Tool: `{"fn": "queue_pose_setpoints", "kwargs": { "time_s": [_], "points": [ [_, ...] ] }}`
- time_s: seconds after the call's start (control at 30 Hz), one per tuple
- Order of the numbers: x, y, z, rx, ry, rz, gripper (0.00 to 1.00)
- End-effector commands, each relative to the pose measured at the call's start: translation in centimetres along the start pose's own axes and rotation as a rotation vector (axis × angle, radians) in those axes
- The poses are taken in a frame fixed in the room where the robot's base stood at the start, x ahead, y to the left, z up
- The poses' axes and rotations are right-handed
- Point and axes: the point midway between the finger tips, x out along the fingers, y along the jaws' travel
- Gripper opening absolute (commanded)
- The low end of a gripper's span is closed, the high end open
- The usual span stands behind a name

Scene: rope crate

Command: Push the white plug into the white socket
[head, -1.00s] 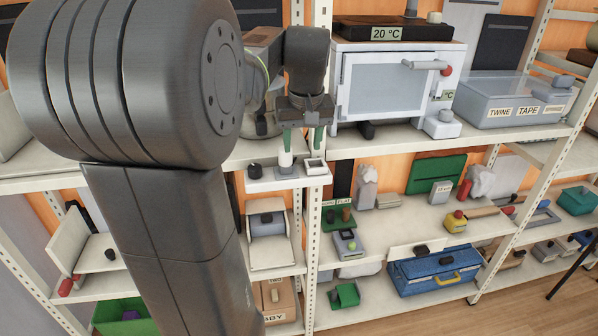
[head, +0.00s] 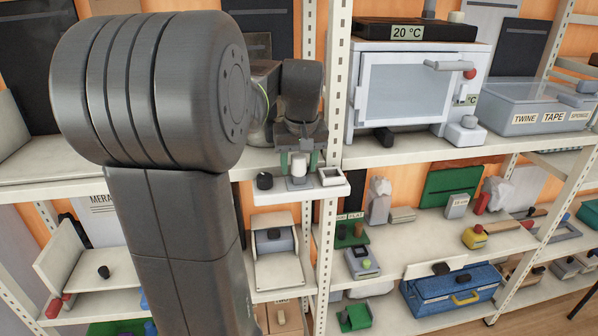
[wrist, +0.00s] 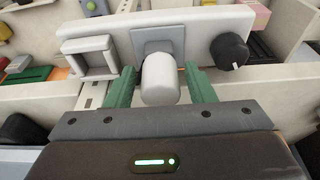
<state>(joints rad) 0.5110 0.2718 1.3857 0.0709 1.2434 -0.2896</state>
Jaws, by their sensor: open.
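The white plug (head: 298,168) stands upright on a grey plate on a small white panel at the shelf's front edge. It also shows in the wrist view (wrist: 160,82), in front of the grey plate. My gripper (head: 300,160) is open, with one green finger on each side of the plug. In the wrist view my gripper (wrist: 160,72) shows gaps between the fingers and the plug. The white square frame that looks like the socket (head: 331,176) is on the panel right of the plug. In the wrist view this socket (wrist: 90,60) is on the left and looks empty.
A black knob (head: 264,181) sits on the panel (head: 282,196) left of the plug. A shelf post (head: 336,85) rises close to the gripper's right. A white oven (head: 410,85) stands beyond it. Lower shelves hold a blue toolbox (head: 450,290) and several small items.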

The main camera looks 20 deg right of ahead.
Motion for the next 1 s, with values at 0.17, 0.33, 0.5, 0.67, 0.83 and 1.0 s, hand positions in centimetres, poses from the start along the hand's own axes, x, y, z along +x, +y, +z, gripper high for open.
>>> {"fn": "queue_pose_setpoints", "kwargs": {
  "time_s": [0.17, 0.33, 0.5, 0.67, 0.83, 1.0],
  "points": [
    [0.0, 0.0, 0.0, 0.0, 0.0, 0.0, 0.33],
    [0.0, 0.0, 0.0, 0.0, 0.0, 0.0, 0.03],
    [-0.2, 0.0, 0.0, 0.0, 0.0, 0.0, 0.03],
    [-0.7, 0.0, -0.2, 0.0, 0.0, 0.0, 0.03],
    [-1.2, 0.0, -0.3, 0.0, 0.0, 0.0, 0.03],
    [-1.7, 0.0, -0.4, 0.0, 0.0, 0.0, 0.03]
  ]
}}
